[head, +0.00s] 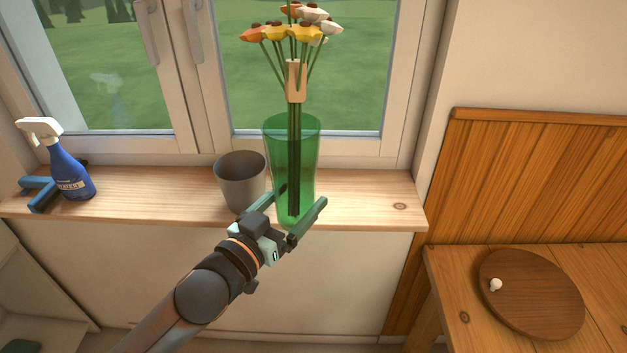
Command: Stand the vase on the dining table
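The vase (304,150) is tall, green and see-through, and it is upright at the front of the window sill. It holds orange, yellow and white flowers (279,33) with a pale tag or clip on their stems. My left gripper (303,194) has its fingers spread on either side of the lower vase. I cannot tell whether they press on it, or whether the vase's base touches the sill. A wooden table (450,300), likely the dining table, stands at lower right. My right gripper is not in view.
A grey-brown pot (240,182) stands just left of the vase on the sill (365,205). A blue spray bottle (70,170) and a blue object (40,190) are farther left. A round wooden board (535,300) with a small white item (495,285) lies on the table.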

